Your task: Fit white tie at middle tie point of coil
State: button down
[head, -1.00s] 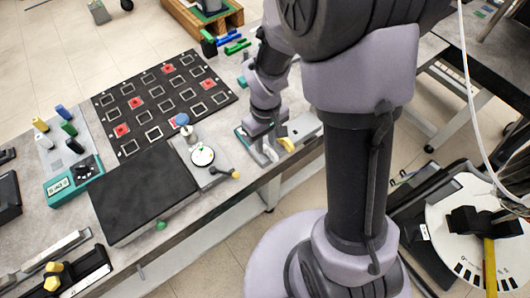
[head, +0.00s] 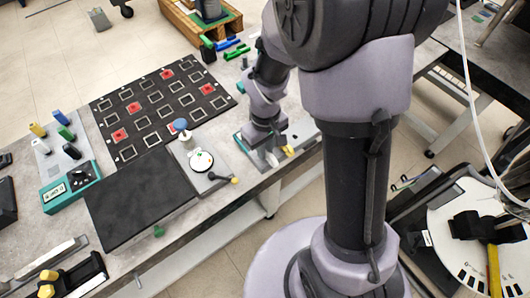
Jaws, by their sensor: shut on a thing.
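My gripper (head: 267,154) points down over a small teal-based fixture (head: 243,140) at the right part of the bench. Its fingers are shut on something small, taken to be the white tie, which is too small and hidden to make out. A yellow piece (head: 289,151) shows just right of the fingers, partly covered. A coil and its middle tie point cannot be told apart here; my wrist covers much of the fixture. I cannot tell whether the held thing touches anything.
Left of my gripper stands a grey plate with a white disc (head: 200,161), a blue knob (head: 180,125) and a yellow-tipped lever (head: 234,181). A black pad (head: 140,200), a board with red squares (head: 120,135) and a teal meter (head: 70,185) lie further left. Green and blue pieces (head: 228,45) lie behind.

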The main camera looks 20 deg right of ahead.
jog(key=shift+r+p, duration=0.7)
jog(key=shift+r, duration=0.25)
notch_tip(320, 180, up, 4)
jog(key=p, duration=0.3)
jog(key=shift+f, duration=0.3)
